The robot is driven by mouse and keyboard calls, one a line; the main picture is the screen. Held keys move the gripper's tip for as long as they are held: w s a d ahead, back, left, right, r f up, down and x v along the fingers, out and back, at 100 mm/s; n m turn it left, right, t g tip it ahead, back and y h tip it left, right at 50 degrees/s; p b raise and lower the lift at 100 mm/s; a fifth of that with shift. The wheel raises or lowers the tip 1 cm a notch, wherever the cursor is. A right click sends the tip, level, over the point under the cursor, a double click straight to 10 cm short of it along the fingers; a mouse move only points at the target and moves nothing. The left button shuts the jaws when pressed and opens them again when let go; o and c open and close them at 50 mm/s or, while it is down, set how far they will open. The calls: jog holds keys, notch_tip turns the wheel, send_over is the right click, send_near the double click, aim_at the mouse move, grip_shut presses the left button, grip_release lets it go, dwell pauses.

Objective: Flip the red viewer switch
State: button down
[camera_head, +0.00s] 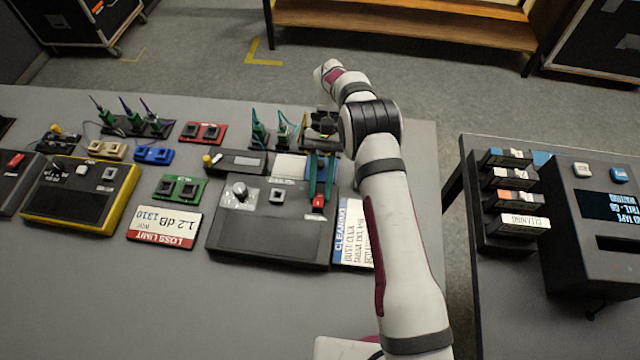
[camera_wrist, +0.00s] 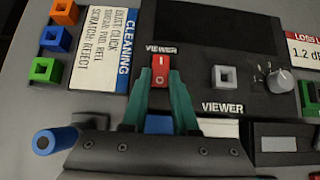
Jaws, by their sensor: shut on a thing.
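The red viewer switch (camera_wrist: 160,70) is a small rocker marked with a line at one end and a circle at the other, beside a VIEWER label. It sits on the dark viewer box (camera_head: 262,225), near that box's right edge in the head view, where the switch (camera_head: 318,202) shows red below the fingertips. My gripper (camera_head: 319,193) points down with teal fingers. In the wrist view my gripper (camera_wrist: 161,80) has one finger on each side of the switch, shut on it. Which way the rocker is tilted is hard to tell.
The viewer box also carries a round knob (camera_head: 240,191) and a grey square button (camera_head: 277,195). A CLEANING card (camera_head: 352,235) lies right of it, a LOSS LIMIT card (camera_head: 163,228) left. A yellow-edged box (camera_head: 80,190) stands farther left. The front table area is clear.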

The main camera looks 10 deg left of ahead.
jog(key=c, duration=0.7)
grip_release()
jog(key=r, duration=0.2)
jog(key=d+r, duration=0.1)
jog(key=r, duration=0.2)
jog(key=shift+d, duration=0.2)
jog(key=d+r, duration=0.2)
jog(key=d, duration=0.1)
jog(key=s+d+r, duration=0.1)
jog(key=d+r, duration=0.1)
jog(key=d, duration=0.1)
jog(key=d+r, duration=0.2)
jog(key=d, duration=0.2)
jog(key=shift+s+d, duration=0.1)
jog(key=shift+s, duration=0.15)
